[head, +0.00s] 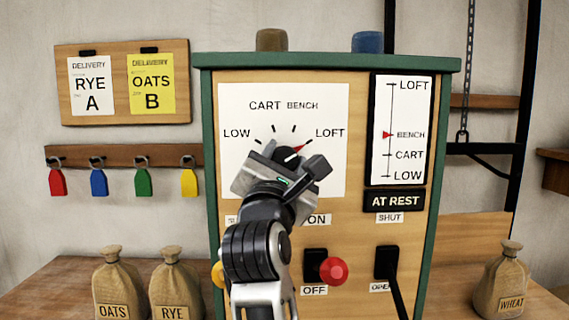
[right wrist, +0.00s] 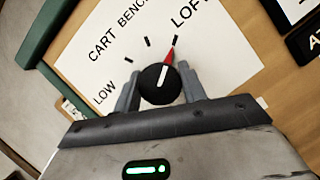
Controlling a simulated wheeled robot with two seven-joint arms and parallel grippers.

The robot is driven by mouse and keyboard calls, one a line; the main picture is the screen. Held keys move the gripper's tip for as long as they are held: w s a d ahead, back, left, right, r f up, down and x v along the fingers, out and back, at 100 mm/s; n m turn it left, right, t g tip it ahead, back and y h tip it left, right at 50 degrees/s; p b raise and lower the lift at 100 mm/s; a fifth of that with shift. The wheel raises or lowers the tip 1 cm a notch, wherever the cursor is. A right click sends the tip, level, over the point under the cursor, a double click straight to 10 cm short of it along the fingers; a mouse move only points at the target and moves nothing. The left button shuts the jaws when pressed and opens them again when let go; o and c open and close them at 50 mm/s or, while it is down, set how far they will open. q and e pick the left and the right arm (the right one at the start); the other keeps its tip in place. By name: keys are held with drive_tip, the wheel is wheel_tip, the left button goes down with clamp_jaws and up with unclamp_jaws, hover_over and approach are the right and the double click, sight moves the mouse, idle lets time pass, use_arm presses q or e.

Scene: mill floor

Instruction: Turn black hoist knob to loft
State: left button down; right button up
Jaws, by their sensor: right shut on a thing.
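The black hoist knob (right wrist: 159,84) sits on a white dial plate (head: 240,100) marked LOW, CART, BENCH and LOFT. In the right wrist view its white line and red tip point at or very near the LOFT tick. In the head view the knob (head: 287,158) is partly hidden by my right gripper (head: 290,162), whose fingers are shut on its two sides. The right gripper also shows in the right wrist view (right wrist: 160,92). On the height scale (head: 409,110) the red marker is at BENCH, and the sign below (head: 393,200) reads AT REST. My left gripper is not in view.
Below the dial are a red knob (head: 334,271) by ON/OFF labels and a black lever (head: 387,262) by SHUT/OPEN labels. Sacks of oats (head: 116,285), rye (head: 176,285) and wheat (head: 503,280) stand on the wooden surface. Coloured tags (head: 98,182) hang at left.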

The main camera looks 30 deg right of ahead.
drive_tip(key=shift+f, duration=0.1)
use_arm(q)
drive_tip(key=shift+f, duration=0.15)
use_arm(e)
drive_tip(key=o, duration=1)
drive_tip(key=shift+c, duration=0.2)
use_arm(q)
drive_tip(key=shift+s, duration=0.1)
use_arm(e)
drive_tip(key=shift+s+a+f, duration=0.1)
drive_tip(key=shift+s+a, duration=0.1)
use_arm(q)
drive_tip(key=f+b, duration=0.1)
drive_tip(key=b, duration=0.1)
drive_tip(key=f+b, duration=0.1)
drive_tip(key=b, duration=0.2)
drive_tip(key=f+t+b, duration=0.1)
drive_tip(key=b, duration=0.1)
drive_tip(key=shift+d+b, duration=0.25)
drive_tip(key=shift+b, duration=0.1)
use_arm(e)
drive_tip(key=v, duration=1.5)
drive_tip(key=shift+s+a, duration=0.1)
drive_tip(key=shift+a, duration=0.05)
